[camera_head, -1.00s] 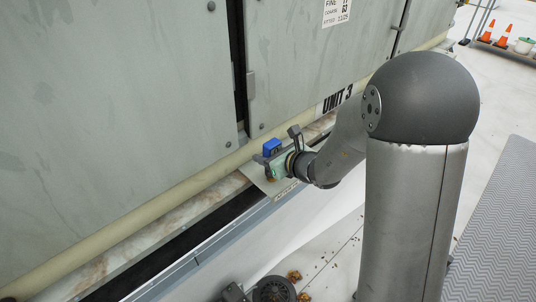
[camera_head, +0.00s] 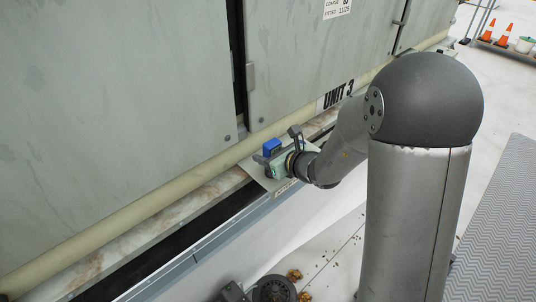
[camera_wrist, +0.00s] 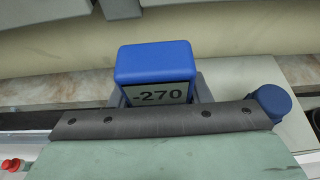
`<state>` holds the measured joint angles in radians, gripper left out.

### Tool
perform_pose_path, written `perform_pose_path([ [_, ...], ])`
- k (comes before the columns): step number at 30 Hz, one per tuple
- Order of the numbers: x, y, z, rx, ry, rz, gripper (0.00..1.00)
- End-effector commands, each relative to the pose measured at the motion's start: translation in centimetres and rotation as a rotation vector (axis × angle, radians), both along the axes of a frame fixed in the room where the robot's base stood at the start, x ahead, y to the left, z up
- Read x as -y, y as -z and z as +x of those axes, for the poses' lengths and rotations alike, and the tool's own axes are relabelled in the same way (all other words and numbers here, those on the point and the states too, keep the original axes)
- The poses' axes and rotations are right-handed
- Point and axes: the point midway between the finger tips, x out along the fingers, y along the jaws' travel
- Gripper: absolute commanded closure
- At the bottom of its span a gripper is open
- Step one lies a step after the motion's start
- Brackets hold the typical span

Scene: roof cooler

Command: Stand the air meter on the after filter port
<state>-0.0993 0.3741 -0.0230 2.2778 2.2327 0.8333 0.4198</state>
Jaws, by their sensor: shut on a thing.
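The air meter is a blue box (camera_head: 272,146) with a display reading -270; it also shows upright in the wrist view (camera_wrist: 155,62). My gripper (camera_head: 272,158) is shut on it, above a pale plate (camera_head: 256,168) on the ledge. In the wrist view a dark grey bolted bar (camera_wrist: 160,120) and a green surface of my gripper hide the meter's lower part. A dark blue round cap (camera_wrist: 270,102) is right of the meter; I cannot tell whether it is a port. The after filter port is not clearly seen, and contact below the meter is hidden.
The tall grey-green unit wall (camera_head: 120,90) stands close behind the ledge, with a cream pipe (camera_head: 130,210) along its foot. A dark slot runs along the ledge. A red knob (camera_wrist: 12,164) shows at lower left in the wrist view. Orange cones (camera_head: 505,36) stand far right.

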Motion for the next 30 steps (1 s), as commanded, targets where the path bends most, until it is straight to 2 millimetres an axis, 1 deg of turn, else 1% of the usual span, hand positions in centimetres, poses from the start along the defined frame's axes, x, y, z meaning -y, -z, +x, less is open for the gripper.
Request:
perform_pose_path([
  [2,0.0,-0.1,0.0,0.001,0.000,0.001,0.86],
  [3,0.0,-0.1,0.0,0.001,0.000,0.001,0.51],
  [5,0.0,-0.1,0.0,0.001,0.000,0.001,0.34],
  [6,0.0,-0.1,0.0,0.001,0.000,0.001,0.31],
  [14,0.1,0.0,-0.1,-0.001,0.000,-0.001,0.31],
  [19,1.0,-0.7,-0.9,0.002,0.003,0.000,0.31],
  [23,2.7,-1.8,-2.7,0.003,0.004,0.000,0.31],
  [30,6.5,-4.2,-6.7,0.003,0.006,0.000,0.31],
])
